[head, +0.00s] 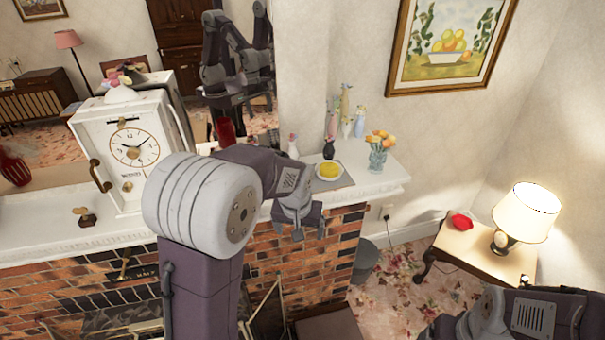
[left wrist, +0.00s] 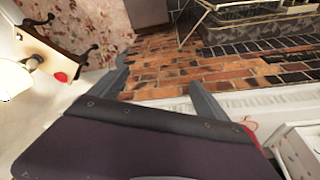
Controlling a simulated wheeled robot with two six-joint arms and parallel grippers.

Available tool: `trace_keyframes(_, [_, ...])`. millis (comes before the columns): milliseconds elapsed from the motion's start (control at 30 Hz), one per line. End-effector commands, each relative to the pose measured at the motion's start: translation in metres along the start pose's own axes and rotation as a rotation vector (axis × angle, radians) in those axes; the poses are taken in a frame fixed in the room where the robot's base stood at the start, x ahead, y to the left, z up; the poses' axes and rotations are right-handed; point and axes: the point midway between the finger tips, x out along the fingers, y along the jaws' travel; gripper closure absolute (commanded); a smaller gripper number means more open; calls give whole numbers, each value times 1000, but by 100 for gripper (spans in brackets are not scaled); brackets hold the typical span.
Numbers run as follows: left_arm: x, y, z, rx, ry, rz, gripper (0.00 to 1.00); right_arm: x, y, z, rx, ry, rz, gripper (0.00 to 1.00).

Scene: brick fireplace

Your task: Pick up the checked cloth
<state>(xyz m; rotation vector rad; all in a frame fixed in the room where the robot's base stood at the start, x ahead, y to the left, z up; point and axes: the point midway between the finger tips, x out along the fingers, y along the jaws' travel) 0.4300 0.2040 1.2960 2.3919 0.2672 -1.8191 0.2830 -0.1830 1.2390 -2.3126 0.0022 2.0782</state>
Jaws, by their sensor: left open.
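I cannot make out a clear check pattern on anything. A flat greyish cloth or mat (head: 345,181) lies on the mantel under a plate with a yellow thing (head: 329,170); its pattern is too small to tell. My left gripper (head: 310,234) is in front of the mantel edge, below and left of that mat, fingers pointing down. In the left wrist view the two fingers (left wrist: 161,84) are apart with nothing between them, over the brick front. Part of my right arm is at the lower right; its end (head: 445,328) is too unclear to show the jaws.
The mantel holds a white clock (head: 128,150), several vases and an orange flower vase (head: 378,152). A mirror behind reflects my arms. A side table (head: 485,250) at right bears a lit lamp (head: 526,212) and a small red thing (head: 460,221). A grey bin (head: 364,260) stands below the mantel.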

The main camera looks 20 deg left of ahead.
Motion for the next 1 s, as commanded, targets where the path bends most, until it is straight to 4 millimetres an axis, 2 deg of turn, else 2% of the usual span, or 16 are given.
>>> trace_keyframes(33, [-8, -1, -23, -37, 13, -11, 13, -6, 0, 0, 0, -1, 0, 17])
trace_keyframes(200, [-20, -11, -97, -206, 57, -71, 13, -4, 0, 0, 0, -1, 0, 17])
trace_keyframes(300, [-28, -19, -130, -306, 86, -106, 13, -4, 0, 0, 0, -1, 0, 17])
trace_keyframes(400, [-35, -25, -151, -378, 109, -128, 13, -4, 0, 0, 0, -1, 0, 17])
trace_keyframes(633, [-38, -30, -160, -417, 118, -140, 13, -7, 0, 0, 0, -1, 0, 17])
trace_keyframes(800, [-15, -34, -163, -416, 117, -140, 13, -23, 0, -2, 0, 0, 0, 17])
trace_keyframes(1000, [-1, -35, -164, -414, 120, -138, 13, -26, 0, -2, 0, -1, 0, 17])
